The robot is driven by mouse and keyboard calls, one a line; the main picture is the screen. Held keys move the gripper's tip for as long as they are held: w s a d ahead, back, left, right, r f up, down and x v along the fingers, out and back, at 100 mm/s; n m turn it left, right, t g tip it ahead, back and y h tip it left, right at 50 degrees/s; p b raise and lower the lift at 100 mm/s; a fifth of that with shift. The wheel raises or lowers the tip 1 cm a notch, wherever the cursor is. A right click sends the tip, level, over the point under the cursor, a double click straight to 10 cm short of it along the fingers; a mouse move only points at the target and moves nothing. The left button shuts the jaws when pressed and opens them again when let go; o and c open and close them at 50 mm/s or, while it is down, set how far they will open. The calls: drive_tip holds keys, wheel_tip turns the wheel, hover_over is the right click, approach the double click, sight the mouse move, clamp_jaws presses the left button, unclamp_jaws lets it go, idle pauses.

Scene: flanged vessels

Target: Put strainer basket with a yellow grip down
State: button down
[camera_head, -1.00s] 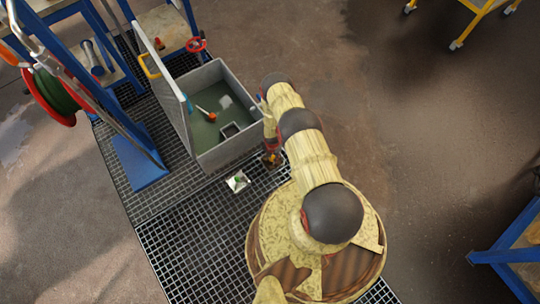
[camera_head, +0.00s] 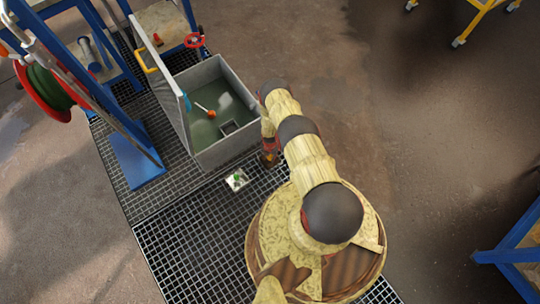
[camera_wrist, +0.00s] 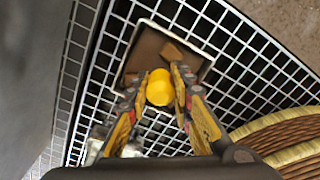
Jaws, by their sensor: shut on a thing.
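The strainer basket (camera_wrist: 150,48) shows in the wrist view as a square pale-rimmed box with brown pieces inside. Its yellow grip (camera_wrist: 160,87) sits between the fingertips of my gripper (camera_wrist: 159,90), which is shut on it. The basket is over the dark floor grating, and I cannot tell whether it touches it. In the head view the basket (camera_head: 268,160) is a small brownish shape below my gripper, beside the right near corner of the grey vessel. My arm hides part of it.
The open grey vessel (camera_head: 240,150) holds murky liquid and a red-orange ended stick; its lid (camera_head: 160,72) stands up on the left. A small white plate with a green knob (camera_head: 236,181) lies on the grating (camera_head: 195,245). Bare grating lies nearer me, left of my base.

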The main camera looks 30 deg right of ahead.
drive_tip(key=c, duration=1.6)
unclamp_jaws()
drive_tip(key=shift+o, duration=0.2)
